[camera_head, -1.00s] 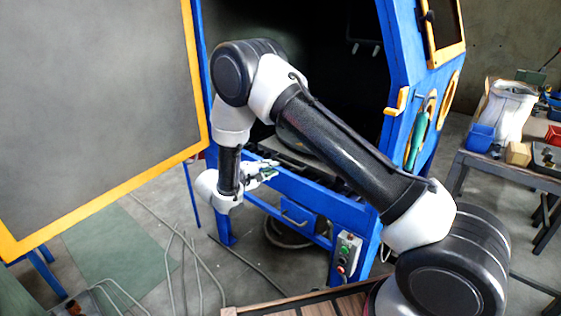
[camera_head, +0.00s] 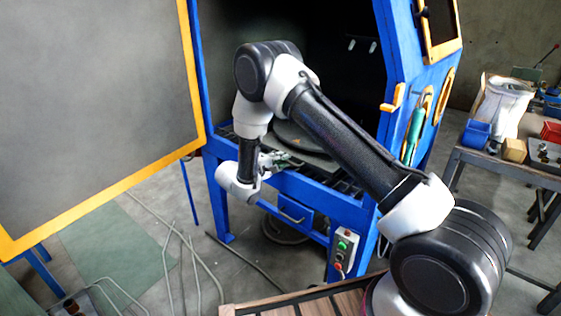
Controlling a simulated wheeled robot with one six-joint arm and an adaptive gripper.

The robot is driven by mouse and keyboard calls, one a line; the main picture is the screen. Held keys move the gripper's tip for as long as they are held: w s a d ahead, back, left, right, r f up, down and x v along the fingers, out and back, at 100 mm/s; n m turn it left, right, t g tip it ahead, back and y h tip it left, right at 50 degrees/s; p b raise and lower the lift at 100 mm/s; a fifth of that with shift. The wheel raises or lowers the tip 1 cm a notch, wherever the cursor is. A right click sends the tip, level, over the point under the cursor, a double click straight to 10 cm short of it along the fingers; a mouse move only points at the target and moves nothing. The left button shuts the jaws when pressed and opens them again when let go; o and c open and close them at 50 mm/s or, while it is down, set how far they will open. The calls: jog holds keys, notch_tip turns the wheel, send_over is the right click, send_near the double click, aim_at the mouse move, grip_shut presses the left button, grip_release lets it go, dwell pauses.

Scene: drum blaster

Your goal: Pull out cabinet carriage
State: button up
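The blue blasting cabinet (camera_head: 408,65) stands open, its interior dark. The carriage shows inside it as a dark round turntable (camera_head: 308,140), partly hidden behind my arm. Dark slatted grating (camera_head: 345,183) lies by the cabinet's front edge. My gripper (camera_head: 284,161) is at the cabinet's front opening, pointing right, beside the near edge of the turntable. The fingers are small and blend with the dark parts behind them. I cannot tell whether they touch or hold the carriage.
The grey door with a yellow edge (camera_head: 140,180) is swung open at left. A control box (camera_head: 343,250) is on the cabinet's front right leg. Hoses (camera_head: 178,250) lie on the floor. A workbench (camera_head: 500,168) with bins stands at right.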

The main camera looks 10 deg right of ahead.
grip_shut()
jog(key=f+v, duration=0.2)
jog(key=v, duration=1.1)
jog(key=a+f+v, duration=0.1)
jog(key=f+v, duration=0.2)
jog(key=v, duration=1)
jog(key=s+f+v, duration=0.1)
jog(key=f+v, duration=0.2)
jog(key=v, duration=1)
jog(key=shift+s+a, duration=0.15)
jog(key=shift+a, duration=0.25)
jog(key=shift+o, duration=0.2)
grip_release()
